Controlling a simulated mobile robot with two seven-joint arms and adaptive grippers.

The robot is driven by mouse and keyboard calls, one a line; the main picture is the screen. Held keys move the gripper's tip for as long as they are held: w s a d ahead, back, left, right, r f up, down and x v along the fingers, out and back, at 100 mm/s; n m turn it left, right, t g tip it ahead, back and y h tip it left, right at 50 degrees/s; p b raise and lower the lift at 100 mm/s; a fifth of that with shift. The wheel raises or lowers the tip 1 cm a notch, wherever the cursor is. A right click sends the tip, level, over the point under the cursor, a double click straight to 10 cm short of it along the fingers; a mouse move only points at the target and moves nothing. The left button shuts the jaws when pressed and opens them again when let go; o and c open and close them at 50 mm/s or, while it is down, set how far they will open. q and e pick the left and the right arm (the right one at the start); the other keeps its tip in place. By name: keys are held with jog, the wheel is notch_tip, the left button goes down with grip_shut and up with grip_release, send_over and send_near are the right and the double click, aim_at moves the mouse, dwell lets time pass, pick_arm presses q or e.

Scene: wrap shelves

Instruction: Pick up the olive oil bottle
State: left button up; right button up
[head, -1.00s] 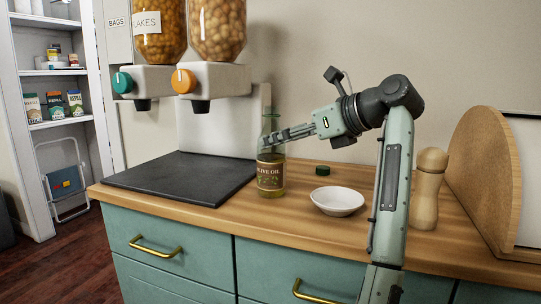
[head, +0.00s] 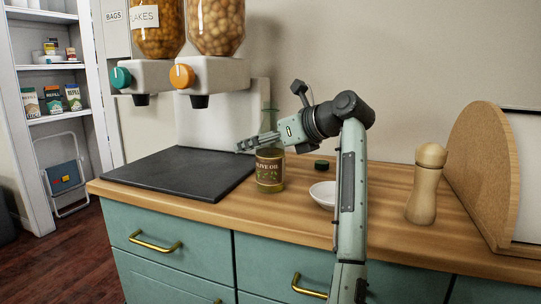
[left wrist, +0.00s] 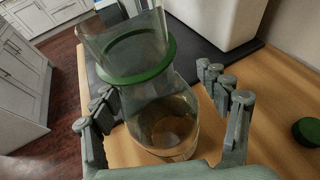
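The olive oil bottle (head: 270,172) stands upright on the wooden counter, at the right edge of the dark slab. It is clear glass with a brown label and a green ring at its neck. My left gripper (head: 241,146) reaches across it at shoulder height, its fingertips past the bottle's left side. In the left wrist view, the bottle (left wrist: 160,125) lies between the two spread fingers of the gripper (left wrist: 158,82). Gaps show between fingers and glass, so it is open. Part of the bottle's upper body is hidden behind the gripper in the head view. My right gripper is out of view.
A green cap (head: 321,164) and a white bowl (head: 322,194), partly hidden by my arm, are right of the bottle. A wooden mill (head: 425,185) and a round board (head: 483,165) stand farther right. Dispensers (head: 216,75) rise behind the dark slab (head: 180,175).

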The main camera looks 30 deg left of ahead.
pick_arm(q)
grip_shut()
dwell(0.3)
jog(key=shift+r, duration=0.1)
